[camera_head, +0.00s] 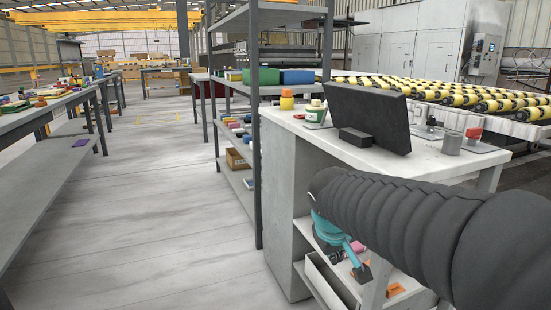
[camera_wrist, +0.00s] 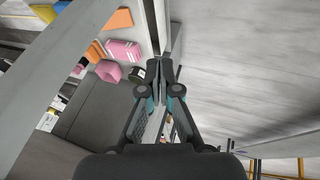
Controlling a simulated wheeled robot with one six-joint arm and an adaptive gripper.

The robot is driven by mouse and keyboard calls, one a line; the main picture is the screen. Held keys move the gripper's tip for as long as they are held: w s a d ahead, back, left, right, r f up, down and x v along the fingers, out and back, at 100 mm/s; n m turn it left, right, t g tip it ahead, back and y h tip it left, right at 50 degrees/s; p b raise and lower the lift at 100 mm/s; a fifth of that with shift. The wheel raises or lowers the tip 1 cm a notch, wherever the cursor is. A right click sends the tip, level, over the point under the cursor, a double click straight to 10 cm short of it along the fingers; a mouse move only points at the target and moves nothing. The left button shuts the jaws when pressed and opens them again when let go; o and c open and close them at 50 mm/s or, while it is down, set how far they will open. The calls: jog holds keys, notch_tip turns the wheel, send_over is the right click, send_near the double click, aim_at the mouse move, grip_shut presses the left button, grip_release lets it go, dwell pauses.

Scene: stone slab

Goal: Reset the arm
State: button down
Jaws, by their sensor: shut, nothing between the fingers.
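My arm, in a dark ribbed sleeve (camera_head: 420,225), reaches in from the lower right of the head view. Its teal wrist part (camera_head: 330,230) hangs low in front of the white workbench (camera_head: 400,153), beside the bench's lower shelf. In the wrist view my gripper (camera_wrist: 163,82) points away from the camera with its fingers together and nothing between them. Its tips are close to a shelf edge in the picture; I cannot tell whether they touch it.
A black panel (camera_head: 368,115) stands on the workbench. A grey shelf rack (camera_head: 256,130) stands left of it. Pink blocks (camera_wrist: 123,52), an orange block (camera_wrist: 119,19) and a black round item (camera_wrist: 138,74) lie near the gripper. The floor (camera_head: 150,200) between the benches is clear.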

jog(key=s+d+f+m+y, duration=0.1)
jog(key=s+m, duration=0.1)
jog(key=s, duration=0.7)
jog(key=s+d+f+m+y, duration=0.1)
jog(key=s+d+f+m, duration=0.1)
jog(key=s, duration=0.8)
jog(key=shift+s+t, duration=0.2)
jog(key=shift+t, duration=0.1)
jog(key=shift+d+f, duration=0.1)
dwell(0.5)
